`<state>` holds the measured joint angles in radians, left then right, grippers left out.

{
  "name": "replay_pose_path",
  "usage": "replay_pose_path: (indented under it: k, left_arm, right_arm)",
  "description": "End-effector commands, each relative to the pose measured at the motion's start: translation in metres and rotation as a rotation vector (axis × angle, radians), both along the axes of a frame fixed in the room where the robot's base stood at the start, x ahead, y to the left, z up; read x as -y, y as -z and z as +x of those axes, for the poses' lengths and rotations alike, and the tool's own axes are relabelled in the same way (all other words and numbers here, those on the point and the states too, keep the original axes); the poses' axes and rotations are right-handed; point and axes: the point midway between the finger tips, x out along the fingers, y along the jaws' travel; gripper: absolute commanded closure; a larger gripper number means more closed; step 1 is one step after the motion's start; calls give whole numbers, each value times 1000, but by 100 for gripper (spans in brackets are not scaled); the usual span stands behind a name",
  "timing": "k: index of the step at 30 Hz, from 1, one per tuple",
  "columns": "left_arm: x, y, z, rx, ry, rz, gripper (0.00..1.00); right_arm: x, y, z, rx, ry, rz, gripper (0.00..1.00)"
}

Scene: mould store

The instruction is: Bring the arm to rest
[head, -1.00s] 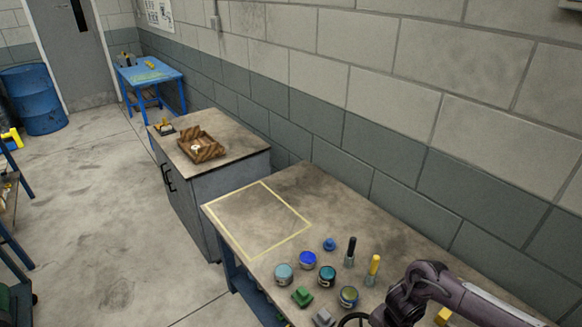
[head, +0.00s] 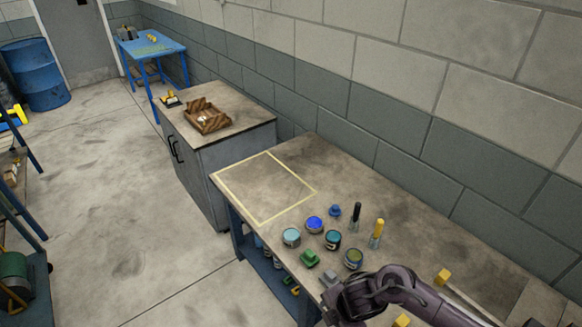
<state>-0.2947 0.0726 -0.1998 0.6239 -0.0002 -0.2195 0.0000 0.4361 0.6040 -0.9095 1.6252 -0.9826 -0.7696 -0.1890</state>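My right arm (head: 400,285) comes in from the lower right over the near part of the workbench (head: 400,225). Its hand end (head: 345,298) is at the bottom edge of the view, beside a grey block (head: 329,277). The fingertips cannot be made out, so I cannot tell whether the gripper is open or shut. My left gripper is not in view.
A taped rectangle (head: 264,220) on the bench is empty. A cabinet (head: 215,170) holds a wooden tray (head: 207,121).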

Motion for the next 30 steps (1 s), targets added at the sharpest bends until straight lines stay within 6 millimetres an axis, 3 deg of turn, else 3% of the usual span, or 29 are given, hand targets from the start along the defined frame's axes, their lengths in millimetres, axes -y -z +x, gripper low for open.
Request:
replay_pose_path:
  k: [1,4,8,12,15,21,30]
  left_arm:
    - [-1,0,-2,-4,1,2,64]
    - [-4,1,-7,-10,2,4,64]
    - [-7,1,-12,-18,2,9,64]
    - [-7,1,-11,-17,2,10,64]
    - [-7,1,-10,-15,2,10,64]
    - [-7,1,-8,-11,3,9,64]
    - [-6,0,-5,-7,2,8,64]
  right_arm:
    - [-20,-7,-5,19,43,46,45]
    - [-52,-29,-9,61,173,139,45]
    - [-73,-74,-14,91,477,281,45]
    - [-46,-113,-23,61,878,378,45]
    - [-18,-127,-34,25,1102,402,45]
    - [31,-139,-61,-46,1430,409,45]
    - [88,-150,-111,-145,1802,378,45]
